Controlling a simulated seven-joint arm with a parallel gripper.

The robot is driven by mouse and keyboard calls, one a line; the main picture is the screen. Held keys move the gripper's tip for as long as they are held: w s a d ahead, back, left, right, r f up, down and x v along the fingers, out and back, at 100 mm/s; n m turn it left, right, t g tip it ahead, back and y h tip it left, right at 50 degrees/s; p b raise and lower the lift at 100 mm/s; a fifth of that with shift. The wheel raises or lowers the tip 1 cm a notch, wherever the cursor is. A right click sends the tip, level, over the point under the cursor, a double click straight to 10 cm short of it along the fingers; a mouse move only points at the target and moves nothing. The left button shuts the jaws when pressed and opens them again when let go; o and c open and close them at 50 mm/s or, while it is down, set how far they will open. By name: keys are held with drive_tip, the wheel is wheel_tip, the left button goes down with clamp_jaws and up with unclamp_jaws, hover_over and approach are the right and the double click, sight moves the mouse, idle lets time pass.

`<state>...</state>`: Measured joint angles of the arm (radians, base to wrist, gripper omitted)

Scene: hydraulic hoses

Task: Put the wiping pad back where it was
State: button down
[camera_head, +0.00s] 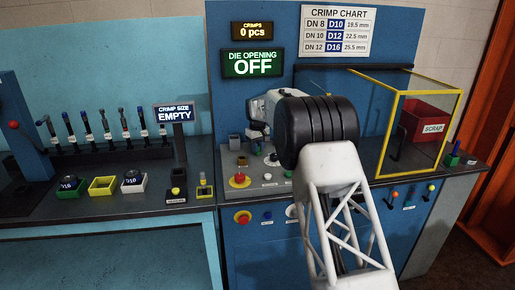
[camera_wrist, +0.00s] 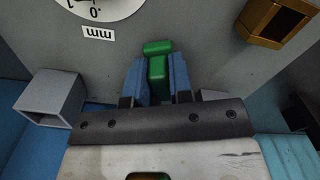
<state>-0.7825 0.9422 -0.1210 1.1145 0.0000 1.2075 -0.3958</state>
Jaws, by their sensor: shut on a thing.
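The green block, which looks like the wiping pad (camera_wrist: 157,72), sits between the two blue fingers of my gripper (camera_wrist: 157,82) in the wrist view. The fingers are shut on it. Its upper end sticks out past the fingertips, over the grey panel surface (camera_wrist: 200,45). I cannot tell whether the pad touches that surface. In the head view my arm hides the gripper and the pad. No marked place for the pad can be made out.
In the wrist view, a grey open box (camera_wrist: 45,95) stands left and a brass-coloured holder (camera_wrist: 275,22) upper right. A round dial (camera_wrist: 100,8) is at the top. In the head view, a yellow-framed guard (camera_head: 393,115) encloses a red scrap bin (camera_head: 427,119). Levers (camera_head: 107,127) stand left.

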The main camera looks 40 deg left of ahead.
drive_tip(key=shift+f, duration=0.2)
drive_tip(key=c, duration=1)
unclamp_jaws()
wheel_tip(320, 180, up, 12)
drive_tip(key=shift+r, duration=0.1)
idle(0.6)
